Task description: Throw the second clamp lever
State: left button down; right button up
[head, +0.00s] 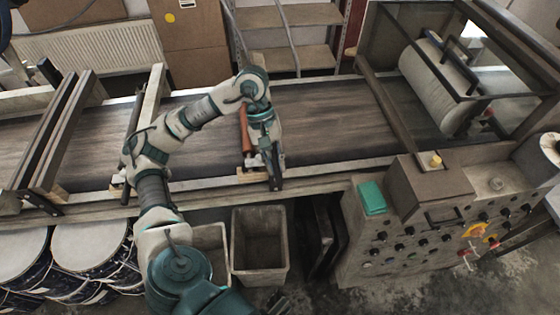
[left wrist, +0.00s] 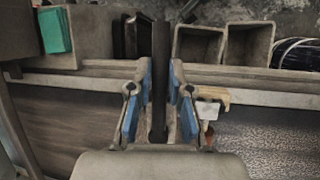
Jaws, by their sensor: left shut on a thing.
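My left gripper (head: 268,155) is over the conveyor's near edge, pointing down. In the left wrist view its blue-padded fingers (left wrist: 160,95) are closed on both sides of a long dark bar, which looks like the clamp lever (left wrist: 160,45). In the head view this dark bar (head: 277,170) stands at the belt's near rail, partly hidden by my gripper. Right beside it are a reddish-brown handle (head: 246,130) and a pale wooden block with metal fittings (head: 252,174). The block also shows in the left wrist view (left wrist: 213,95). My right gripper is not identifiable.
The dark conveyor belt (head: 330,115) runs across the view. Wooden and dark crossbars (head: 60,130) stand at left. Two open bins (head: 260,245) are below the rail. A control console (head: 430,235) with a green box (head: 371,197) stands right. Drums (head: 90,245) stand lower left.

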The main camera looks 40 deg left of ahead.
pick_arm(q)
jog(key=shift+s+f, duration=0.15)
jog(key=c, duration=1.5)
grip_release()
jog(key=o, duration=0.4)
jog(key=shift+s, duration=0.1)
jog(key=shift+r, duration=0.2)
jog(key=shift+w+a+r, duration=0.1)
jog(key=shift+w+r, duration=0.1)
jog(key=shift+r, duration=0.05)
jog(key=v, duration=1.1)
